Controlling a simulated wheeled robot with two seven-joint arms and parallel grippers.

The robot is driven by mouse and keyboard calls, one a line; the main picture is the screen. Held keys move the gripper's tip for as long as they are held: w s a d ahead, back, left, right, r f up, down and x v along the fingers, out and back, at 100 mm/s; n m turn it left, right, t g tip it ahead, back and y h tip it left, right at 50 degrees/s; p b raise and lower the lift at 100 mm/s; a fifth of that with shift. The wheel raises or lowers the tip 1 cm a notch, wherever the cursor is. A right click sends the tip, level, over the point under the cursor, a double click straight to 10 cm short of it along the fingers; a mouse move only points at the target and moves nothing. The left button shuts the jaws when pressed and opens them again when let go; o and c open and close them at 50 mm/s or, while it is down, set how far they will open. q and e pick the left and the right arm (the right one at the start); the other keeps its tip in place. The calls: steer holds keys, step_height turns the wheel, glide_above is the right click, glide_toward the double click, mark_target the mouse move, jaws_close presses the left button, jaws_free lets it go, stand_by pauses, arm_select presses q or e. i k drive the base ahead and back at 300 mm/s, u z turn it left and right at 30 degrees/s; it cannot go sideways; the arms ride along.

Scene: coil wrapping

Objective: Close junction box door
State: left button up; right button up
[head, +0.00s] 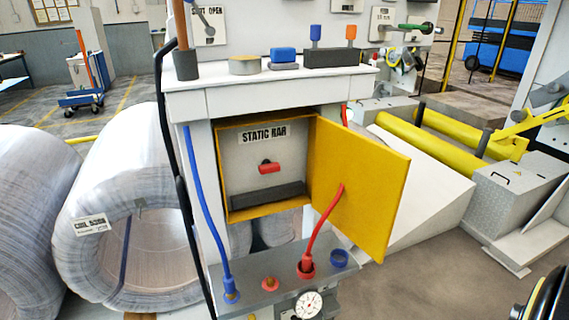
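The junction box (227,170) is set in a light grey cabinet under a ledge, with a yellow frame, a "STATIC BAR" label, a red handle-like part (269,167) and a dark strip inside. Its yellow door (365,185) stands wide open, swung out to the right from the box's right edge. A red hose (326,222) passes in front of the door, down to a red socket. Neither of my grippers can be made out in the head view.
A blue hose (202,215) runs down the cabinet's left side to a lower grey shelf (245,281) with sockets and a dial gauge (307,304). Wrapped coils (125,165) stand at left. Small blocks line the ledge (215,84). A dark rounded object (545,295) is cut off at lower right.

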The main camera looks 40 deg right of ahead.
mark_target(373, 175)
steer(key=u, duration=2.65)
steer(key=k, duration=2.05)
steer(key=z, duration=2.2)
steer(key=i, duration=0.5)
steer(key=u, duration=1.6)
steer(key=k, duration=0.35)
steer(key=z, duration=0.35)
